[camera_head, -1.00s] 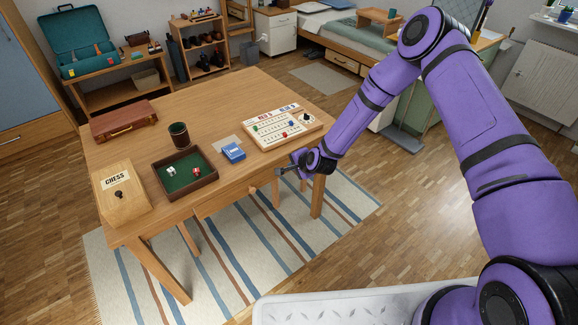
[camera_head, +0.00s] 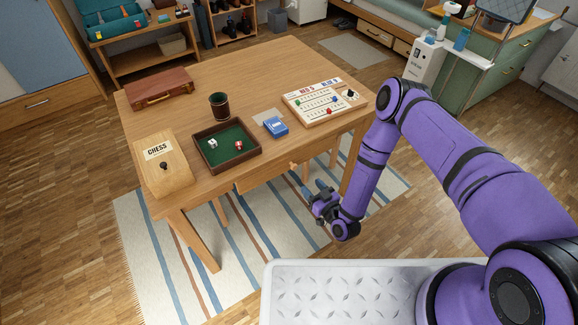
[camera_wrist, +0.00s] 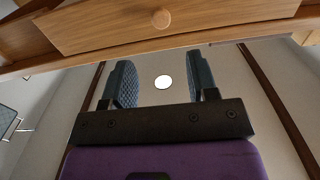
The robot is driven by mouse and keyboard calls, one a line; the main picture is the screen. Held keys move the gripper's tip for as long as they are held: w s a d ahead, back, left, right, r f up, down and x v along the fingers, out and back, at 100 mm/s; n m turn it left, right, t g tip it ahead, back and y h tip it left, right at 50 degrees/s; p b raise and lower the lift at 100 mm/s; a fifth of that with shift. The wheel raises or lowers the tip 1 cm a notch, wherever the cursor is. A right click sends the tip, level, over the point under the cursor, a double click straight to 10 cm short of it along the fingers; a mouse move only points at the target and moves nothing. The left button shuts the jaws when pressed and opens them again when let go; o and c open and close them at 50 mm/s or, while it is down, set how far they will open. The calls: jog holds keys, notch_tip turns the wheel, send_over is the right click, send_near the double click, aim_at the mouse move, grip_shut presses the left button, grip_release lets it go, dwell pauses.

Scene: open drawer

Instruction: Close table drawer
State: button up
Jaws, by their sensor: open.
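The wooden table (camera_head: 200,92) has a drawer (camera_head: 262,177) in its front side with a small round knob (camera_head: 293,164). In the wrist view, the wooden drawer front (camera_wrist: 205,32) and its knob (camera_wrist: 160,18) cross the top of the picture. The drawer's left end looks set out from the table frame, but how far it is open is hard to tell. My gripper (camera_head: 316,193) is in front of the drawer, a little below and right of the knob, apart from it. In the wrist view, its two fingers (camera_wrist: 162,78) are spread with nothing between them.
On the tabletop are a dice tray (camera_head: 228,163), a chess box (camera_head: 163,170), a dark cup (camera_head: 219,105), a blue card box (camera_head: 276,127), a game board (camera_head: 322,102) and a brown case (camera_head: 160,89). A striped rug (camera_head: 260,250) lies under the table.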

aim_at(295, 168)
jog(key=x, duration=1)
jog(key=shift+w+a+r, duration=0.1)
jog(key=shift+w+a, duration=0.15)
grip_shut()
jog(key=x, duration=0.3)
jog(key=shift+w+a, duration=0.25)
jog(key=shift+w, duration=0.05)
jog(key=shift+w+r, duration=0.1)
jog(key=shift+w, duration=0.1)
grip_release()
jog(key=shift+a, duration=0.15)
